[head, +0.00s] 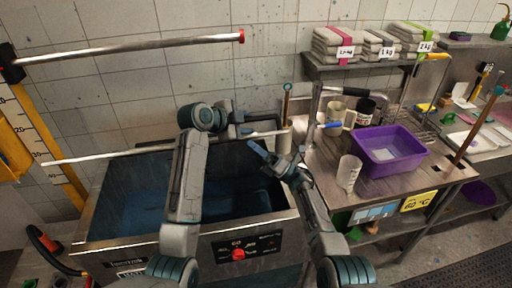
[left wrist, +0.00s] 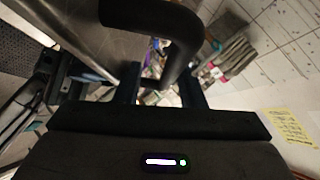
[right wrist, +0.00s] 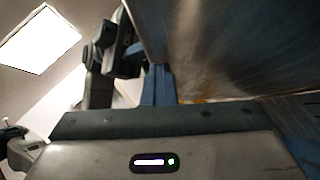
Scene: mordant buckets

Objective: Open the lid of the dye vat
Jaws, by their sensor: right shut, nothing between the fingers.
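The steel dye vat (head: 170,252) stands at the left in the head view, with dark blue inside showing. Its lid looks raised: a thin bright edge (head: 110,154) runs above the opening. The lid also shows as a steel sheet in the left wrist view (left wrist: 70,30) and right wrist view (right wrist: 230,45). A black handle (left wrist: 180,25) crosses just before my left gripper (left wrist: 165,92); its fingers are apart, with background between them. In the head view my left gripper (head: 246,130) is at the lid's edge. My right gripper (head: 258,150) is shut and empty, low beside the lid.
A steel bench at right holds a purple tub (head: 390,150), a white cup (head: 348,172) and a dark jar (head: 365,111). A red-tipped bar (head: 130,48) sticks out along the wall above the vat. Folded cloth stacks (head: 335,45) sit on a shelf.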

